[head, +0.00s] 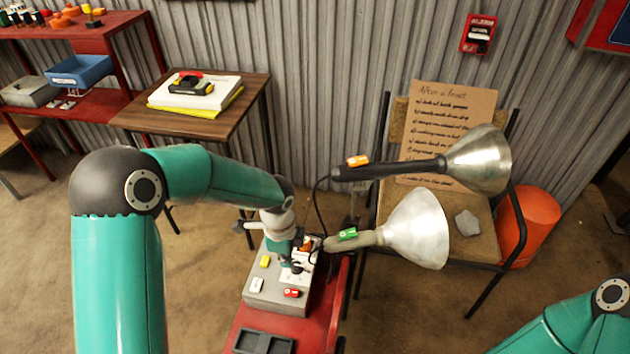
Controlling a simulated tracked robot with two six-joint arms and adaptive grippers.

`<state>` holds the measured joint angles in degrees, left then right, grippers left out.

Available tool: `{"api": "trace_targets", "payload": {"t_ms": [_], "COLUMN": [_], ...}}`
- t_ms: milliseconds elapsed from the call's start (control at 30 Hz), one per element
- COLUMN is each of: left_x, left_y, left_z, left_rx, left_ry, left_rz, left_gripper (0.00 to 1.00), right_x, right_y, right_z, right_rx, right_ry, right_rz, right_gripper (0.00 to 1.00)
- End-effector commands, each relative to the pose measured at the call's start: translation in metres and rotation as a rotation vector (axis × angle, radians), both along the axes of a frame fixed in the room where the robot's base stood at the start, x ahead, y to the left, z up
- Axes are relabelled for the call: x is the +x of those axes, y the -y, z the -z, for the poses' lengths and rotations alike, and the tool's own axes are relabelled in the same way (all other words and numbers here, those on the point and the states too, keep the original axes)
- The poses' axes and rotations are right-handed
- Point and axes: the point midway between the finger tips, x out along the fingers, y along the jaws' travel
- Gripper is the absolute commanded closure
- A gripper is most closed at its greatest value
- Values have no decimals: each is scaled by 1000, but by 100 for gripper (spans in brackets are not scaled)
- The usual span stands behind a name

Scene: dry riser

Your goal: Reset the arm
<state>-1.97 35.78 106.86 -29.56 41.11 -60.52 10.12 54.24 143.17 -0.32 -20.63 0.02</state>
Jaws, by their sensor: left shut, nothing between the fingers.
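My left arm comes in from the left and bends down to the grey box (262,293) on the red stand. My left gripper (292,266) is small in the head view, low over the box's white panel, and looks shut and empty. I cannot tell whether it touches the panel. The box carries a yellow tag (265,261), a white tag (256,285) and a red tag (292,293). Part of the box is hidden behind the gripper. Of my right arm only a teal link shows at the lower right; its gripper is out of the picture.
Two metal lamps, one with an orange tag (358,160) and one with a green tag (347,234), stick out to the right of the box. A chair holds a handwritten cardboard sign (447,120). A wooden table (140,117) stands behind my left arm. An orange bucket (530,222) is at right.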

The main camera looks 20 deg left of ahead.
Motion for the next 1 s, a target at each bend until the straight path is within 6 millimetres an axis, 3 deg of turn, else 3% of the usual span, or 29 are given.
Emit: {"api": "trace_targets", "payload": {"t_ms": [133,267,367,467,500,600,700,867,1000], "left_x": [-2,-22,-62,-116,-140,-185,-206,-208,-180], "left_y": [-5,-11,-6,16,28,58,73,78,71], "left_z": [5,32,64,104,119,142,152,156,158], "left_rx": [0,0,-30,-110,-145,-206,-224,-244,-302], "left_ry": [-10,-88,-198,-303,-342,-402,-411,-357,-262], "left_rz": [-11,-24,-50,-189,-298,-642,-943,-1340,-1633], "left_gripper": [100,100,100,100,100,100,100,100,100], "right_x": [0,0,0,0,0,0,0,0,0], "right_y": [0,0,0,0,0,0,0,0,0], "right_z": [0,0,0,0,0,0,0,0,0], "right_rx": [0,0,0,0,0,0,0,0,0], "right_ry": [0,0,0,0,0,0,0,0,0], "right_rz": [0,0,0,0,0,0,0,0,0], "right_gripper": [100,100,100,100,100,100,100,100,100]}}
